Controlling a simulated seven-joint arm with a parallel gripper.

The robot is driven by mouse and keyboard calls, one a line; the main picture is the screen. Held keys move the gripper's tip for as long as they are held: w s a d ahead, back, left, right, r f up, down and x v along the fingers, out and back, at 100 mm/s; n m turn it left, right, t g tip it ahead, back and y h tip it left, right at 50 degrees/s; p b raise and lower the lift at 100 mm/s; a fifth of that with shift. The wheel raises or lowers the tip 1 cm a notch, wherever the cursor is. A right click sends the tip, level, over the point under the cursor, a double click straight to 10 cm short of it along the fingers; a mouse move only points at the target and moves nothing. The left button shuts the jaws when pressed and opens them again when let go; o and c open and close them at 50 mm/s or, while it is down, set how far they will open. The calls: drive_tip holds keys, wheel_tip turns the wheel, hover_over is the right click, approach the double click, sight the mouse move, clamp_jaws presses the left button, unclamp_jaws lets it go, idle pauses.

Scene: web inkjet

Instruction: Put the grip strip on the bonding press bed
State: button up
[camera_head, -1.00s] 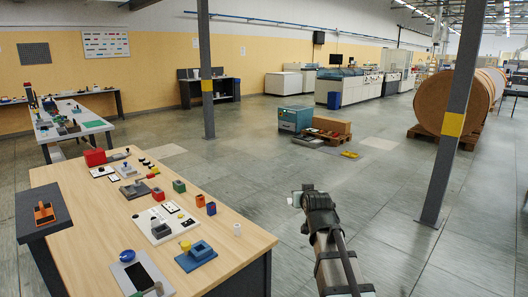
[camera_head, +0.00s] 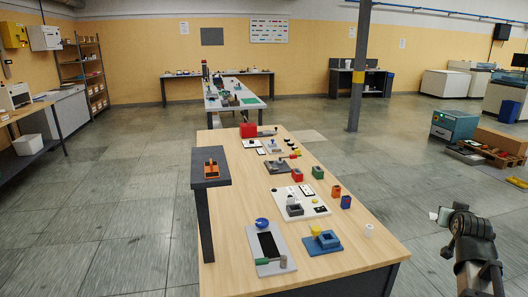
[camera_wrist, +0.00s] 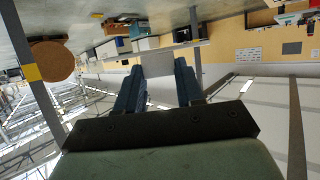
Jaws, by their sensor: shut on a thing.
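My gripper (camera_head: 445,215) is at the right of the head view, in the air over the floor, clear of the table. It is shut on a small pale grey flat piece (camera_wrist: 157,65), seen between the two blue fingers in the wrist view. This piece seems to be the grip strip. I cannot tell for sure which thing is the bonding press bed. On the wooden table (camera_head: 350,258) are a grey plate with a black pad (camera_head: 268,245), a blue recessed block (camera_head: 323,242) and a white board with a grey block (camera_head: 294,208).
A post (camera_head: 359,70) stands behind. The floor between table and gripper is free.

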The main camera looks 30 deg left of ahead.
drive_tip(key=s+a+r+n+g+y, duration=0.25)
drive_tip(key=a+r, duration=0.25)
drive_tip(key=a, duration=1.6)
drive_tip(key=s+a+r+n+g+y, duration=0.1)
drive_tip(key=a+r+n+y, duration=0.35)
drive_tip(key=a, duration=1.55)
drive_tip(key=s+a+r+n+g+y, duration=0.25)
drive_tip(key=a+r, duration=0.35)
drive_tip(key=a, duration=1.5)
drive_tip(key=s+a+r+n+g+y, duration=0.2)
drive_tip(key=a+r+n+g, duration=0.15)
drive_tip(key=a, duration=0.25)
drive_tip(key=s+a+r+n+g+y, duration=0.1)
drive_tip(key=s+a+r+n+g, duration=0.25)
drive_tip(key=a, duration=0.35)
drive_tip(key=s+d+r+n+g+h, duration=0.1)
drive_tip(key=s+d+n+g+h, duration=0.2)
drive_tip(key=s+n+g, duration=0.4)
drive_tip(key=shift+s+r+n+g+h, duration=0.2)
drive_tip(key=shift+n+g+h, duration=0.25)
drive_tip(key=shift+n+g, duration=1.05)
drive_tip(key=shift+d, duration=0.15)
